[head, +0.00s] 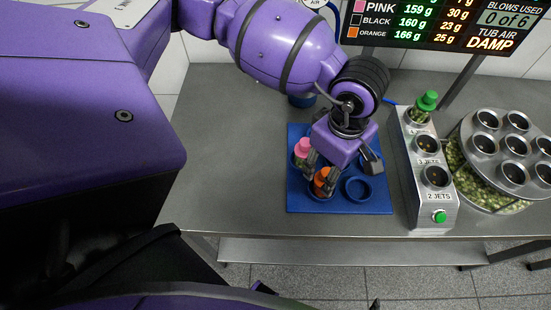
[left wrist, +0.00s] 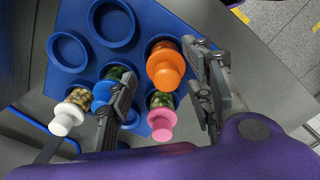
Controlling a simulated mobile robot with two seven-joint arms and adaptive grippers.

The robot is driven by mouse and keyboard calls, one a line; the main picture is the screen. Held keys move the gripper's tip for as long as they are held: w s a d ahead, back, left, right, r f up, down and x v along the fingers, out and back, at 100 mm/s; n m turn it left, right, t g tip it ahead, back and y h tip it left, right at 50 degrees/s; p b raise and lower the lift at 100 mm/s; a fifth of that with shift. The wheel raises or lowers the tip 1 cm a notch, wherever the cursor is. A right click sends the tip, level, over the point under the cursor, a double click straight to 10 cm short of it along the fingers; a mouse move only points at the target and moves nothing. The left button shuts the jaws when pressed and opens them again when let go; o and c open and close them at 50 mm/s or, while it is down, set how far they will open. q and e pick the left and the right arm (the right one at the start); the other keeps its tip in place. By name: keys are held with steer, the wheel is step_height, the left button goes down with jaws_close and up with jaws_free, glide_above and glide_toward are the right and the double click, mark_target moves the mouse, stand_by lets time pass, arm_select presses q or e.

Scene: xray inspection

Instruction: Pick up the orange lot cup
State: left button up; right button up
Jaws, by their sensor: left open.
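The orange lot cup (head: 323,183) stands in a ring of the blue tray (head: 300,203), near its front left. In the left wrist view the gripper (left wrist: 162,64) is empty, and the right-hand finger is very near the orange cup; contact cannot be told. My right gripper is not in view.
A pink-topped cup (head: 303,148) stands right behind the orange one. The left wrist view shows a white-topped cup (left wrist: 68,116) and empty rings (left wrist: 68,50). A metal jet stand (head: 430,200) holds a green-topped cup (head: 426,102); a round tub (head: 500,150) is at right.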

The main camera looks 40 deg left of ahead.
arm_select(q)
steer(key=shift+s+f, duration=0.15)
steer(key=shift+f, duration=0.7)
steer(key=shift+r, duration=0.1)
jaws_close()
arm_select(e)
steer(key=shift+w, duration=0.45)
arm_select(q)
steer(key=shift+r, duration=0.1)
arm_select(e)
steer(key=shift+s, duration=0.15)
